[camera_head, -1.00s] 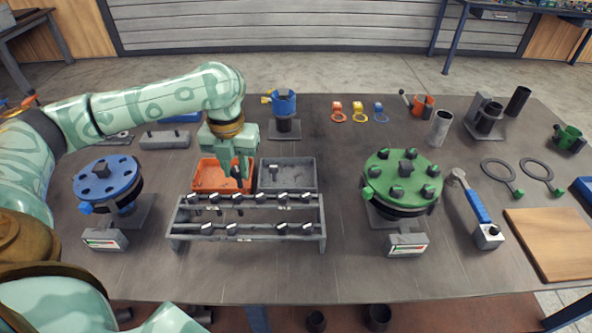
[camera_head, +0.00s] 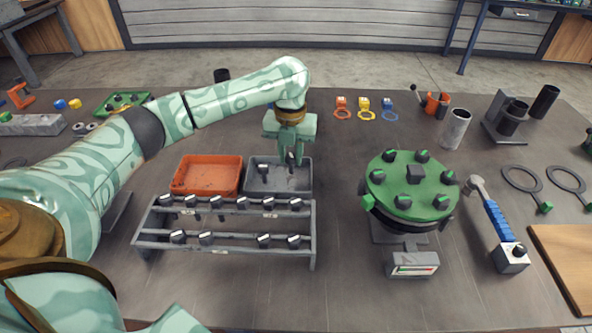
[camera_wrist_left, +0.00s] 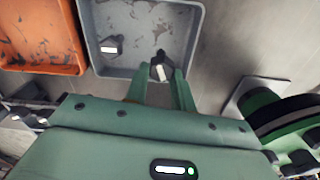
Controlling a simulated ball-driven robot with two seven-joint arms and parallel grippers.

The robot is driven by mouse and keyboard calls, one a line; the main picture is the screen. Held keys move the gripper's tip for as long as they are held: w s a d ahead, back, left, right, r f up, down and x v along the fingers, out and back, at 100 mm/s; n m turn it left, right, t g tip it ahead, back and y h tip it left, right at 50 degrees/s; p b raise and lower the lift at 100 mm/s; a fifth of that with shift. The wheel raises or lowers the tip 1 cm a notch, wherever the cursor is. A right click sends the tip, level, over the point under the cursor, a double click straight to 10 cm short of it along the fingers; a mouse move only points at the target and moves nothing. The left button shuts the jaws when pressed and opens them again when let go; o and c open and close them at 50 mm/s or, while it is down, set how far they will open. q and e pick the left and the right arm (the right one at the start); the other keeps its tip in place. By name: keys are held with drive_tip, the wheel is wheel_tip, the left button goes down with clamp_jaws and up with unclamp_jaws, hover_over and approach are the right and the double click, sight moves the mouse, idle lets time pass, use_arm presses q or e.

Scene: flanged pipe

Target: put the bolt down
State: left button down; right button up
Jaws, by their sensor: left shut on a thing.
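My left gripper (camera_head: 291,158) is over the right part of the grey tray (camera_head: 250,185). It is shut on a dark bolt with a pale mark on its head; this bolt (camera_wrist_left: 160,70) shows between the fingers in the left wrist view, near the tray's edge. I cannot tell whether the held bolt touches the tray floor. Another bolt (camera_head: 263,170) lies in the grey tray, apart from the held one, and it also shows in the left wrist view (camera_wrist_left: 110,48). My right gripper is not in view.
An empty-looking orange tray (camera_head: 207,176) stands left of the grey tray. In front is a grey rack (camera_head: 222,248) with several bolts in two rows. A green flange (camera_head: 410,187) with several bolts stands to the right, and a wrench (camera_head: 492,215) lies beyond it.

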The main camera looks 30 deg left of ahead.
sight(294, 156)
use_arm(q)
drive_tip(key=f+b, duration=0.1)
drive_tip(key=f, duration=0.1)
drive_tip(key=w+f+b, duration=0.1)
drive_tip(key=f, duration=0.1)
drive_tip(key=shift+d+f+b, duration=0.2)
drive_tip(key=shift+b, duration=0.2)
drive_tip(key=shift+r, duration=0.2)
drive_tip(key=c, duration=1.2)
unclamp_jaws()
drive_tip(key=shift+f, duration=0.15)
drive_tip(key=shift+o, duration=0.2)
drive_tip(key=shift+r, duration=0.3)
wheel_tip(294, 156, up, 12)
drive_tip(key=p, duration=0.6)
drive_tip(key=shift+f, duration=0.15)
